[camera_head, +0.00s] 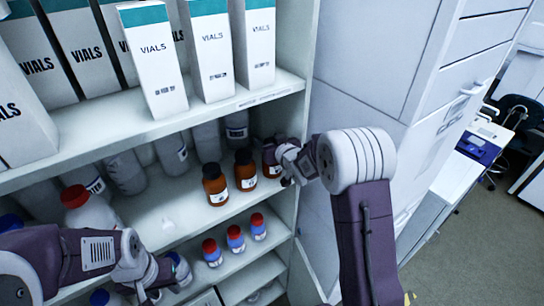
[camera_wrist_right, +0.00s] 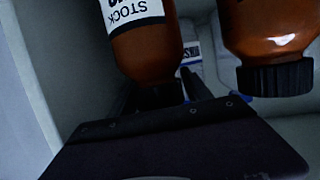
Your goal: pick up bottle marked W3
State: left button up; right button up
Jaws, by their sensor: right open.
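Brown bottles with dark caps stand in a row on the middle shelf: one on the left (camera_head: 215,187), one in the middle (camera_head: 245,171) and one on the right (camera_head: 270,157). I cannot read a W3 mark on any of them. My right gripper (camera_head: 285,176) is at the right-hand bottle and partly hides it. In the right wrist view, a brown bottle labelled "STOCK" (camera_wrist_right: 140,40) appears upside down. The open fingers of my right gripper (camera_wrist_right: 163,92) are either side of its dark cap. My left gripper (camera_head: 152,294) is low at the left; its jaw opening is unclear.
White VIALS boxes (camera_head: 152,60) stand on the upper shelf (camera_head: 110,130). White bottles, one red-capped (camera_head: 76,197), stand at the left. Small red-capped bottles (camera_head: 235,238) stand on the shelf below. A cabinet wall (camera_head: 355,85) closes off the right. Another brown bottle (camera_wrist_right: 265,35) shows beside the fingers.

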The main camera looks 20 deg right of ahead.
jog(key=shift+w, duration=0.1)
jog(key=shift+s, duration=0.2)
grip_shut()
jog(key=shift+w+r, duration=0.1)
